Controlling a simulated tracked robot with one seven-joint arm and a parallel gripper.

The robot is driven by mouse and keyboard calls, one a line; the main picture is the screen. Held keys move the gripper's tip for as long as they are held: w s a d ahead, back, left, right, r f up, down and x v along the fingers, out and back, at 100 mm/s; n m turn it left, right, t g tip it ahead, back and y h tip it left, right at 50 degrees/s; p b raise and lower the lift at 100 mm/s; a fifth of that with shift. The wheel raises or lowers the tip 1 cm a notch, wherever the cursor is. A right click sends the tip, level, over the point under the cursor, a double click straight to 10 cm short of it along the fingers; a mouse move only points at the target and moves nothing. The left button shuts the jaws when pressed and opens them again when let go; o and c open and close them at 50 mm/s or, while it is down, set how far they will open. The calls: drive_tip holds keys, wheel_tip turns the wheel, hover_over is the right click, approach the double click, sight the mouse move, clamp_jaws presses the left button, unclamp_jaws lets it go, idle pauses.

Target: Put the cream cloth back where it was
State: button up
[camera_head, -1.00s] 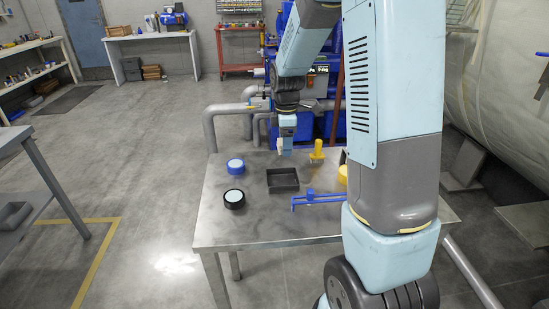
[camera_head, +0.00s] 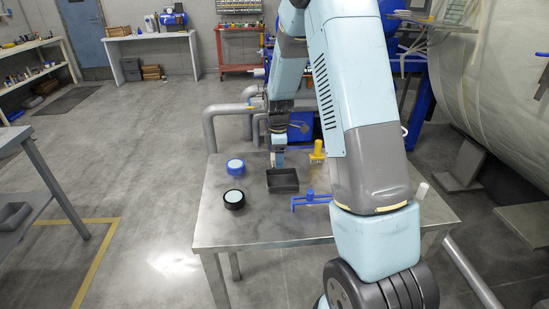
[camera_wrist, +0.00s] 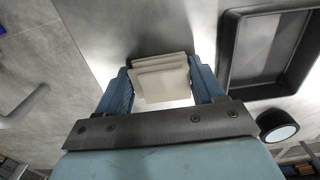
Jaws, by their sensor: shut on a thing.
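The cream cloth (camera_wrist: 160,78) is a folded, layered pad between the two blue fingers of my gripper (camera_wrist: 163,88) in the wrist view. My gripper is shut on it. In the head view my gripper (camera_head: 279,163) points down at the far part of the metal table, just behind the black tray. The cloth is too small there to make out clearly. The black tray (camera_head: 283,188) looks empty and also shows right of the cloth in the wrist view (camera_wrist: 226,62). I cannot tell whether the cloth touches the table.
On the metal table (camera_head: 262,228) are a blue round container (camera_head: 235,165), a black round container (camera_head: 234,200), a blue bracket-like piece (camera_head: 311,198) and a yellow piece (camera_head: 318,151). My arm hides the table's right part. The front left of the table is clear.

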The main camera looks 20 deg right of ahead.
drive_tip(key=shift+s+f, duration=0.2)
drive_tip(key=shift+f, duration=0.2)
drive_tip(key=shift+s+f, duration=0.2)
drive_tip(key=shift+f, duration=0.05)
drive_tip(key=o, duration=1)
drive_tip(key=shift+f, duration=0.1)
wheel_tip(320, 180, up, 14)
drive_tip(key=f, duration=0.1)
drive_tip(key=s+r+m+t, duration=0.1)
drive_tip(key=s+r+m, duration=0.4)
drive_tip(key=r, duration=0.4)
drive_tip(key=s+r+m+t, duration=0.2)
drive_tip(key=s+r+m, duration=0.2)
drive_tip(key=s, duration=0.9)
drive_tip(key=s+a+r+m+t, duration=0.1)
drive_tip(key=s+r+m, duration=0.3)
drive_tip(key=s, duration=1)
drive_tip(key=m+t, duration=0.1)
drive_tip(key=m, duration=0.1)
drive_tip(key=shift+a+r+m+t, duration=0.25)
drive_tip(key=shift+r+m+t, duration=0.05)
drive_tip(key=shift+r+m, duration=0.1)
